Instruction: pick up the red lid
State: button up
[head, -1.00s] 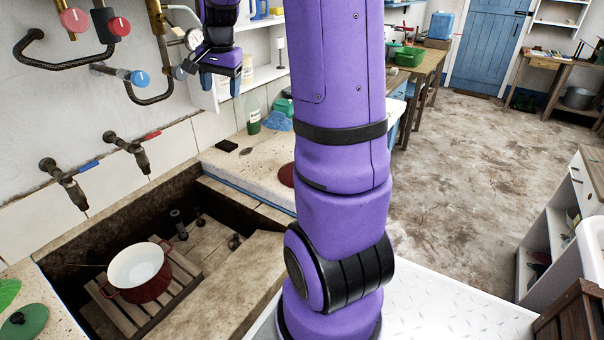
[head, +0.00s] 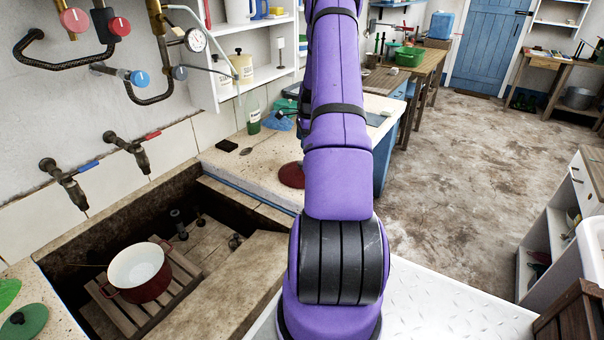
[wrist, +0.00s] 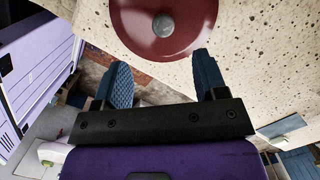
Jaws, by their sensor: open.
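The red lid (head: 291,175) lies on the speckled stone counter, right of the sunken trough, its right part hidden by my arm in the head view. In the wrist view the red lid (wrist: 188,42) is at the top, with a grey round knob near its middle; its upper edge is cut off by the frame. My gripper (wrist: 162,76) is open and empty, its two blue fingers apart. The lid appears just beyond the fingertips, not between them. In the head view my gripper cannot be made out behind my arm.
A red pot (head: 141,273) with a white inside stands on a wooden slatted rack in the trough. A green lid (head: 24,321) lies at the lower left. A green bottle (head: 253,117) and a blue cloth (head: 275,122) are behind the red lid. Taps (head: 128,150) line the wall.

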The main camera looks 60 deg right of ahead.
jog(key=shift+s+d+f, duration=0.2)
jog(key=shift+f, duration=0.5)
jog(key=f, duration=0.6)
jog(key=w+f, duration=0.1)
jog(key=f, duration=0.3)
jog(key=shift+w+a, duration=0.1)
jog(key=shift+a, duration=0.25)
jog(key=c, duration=1.1)
jog(key=shift+r, duration=0.1)
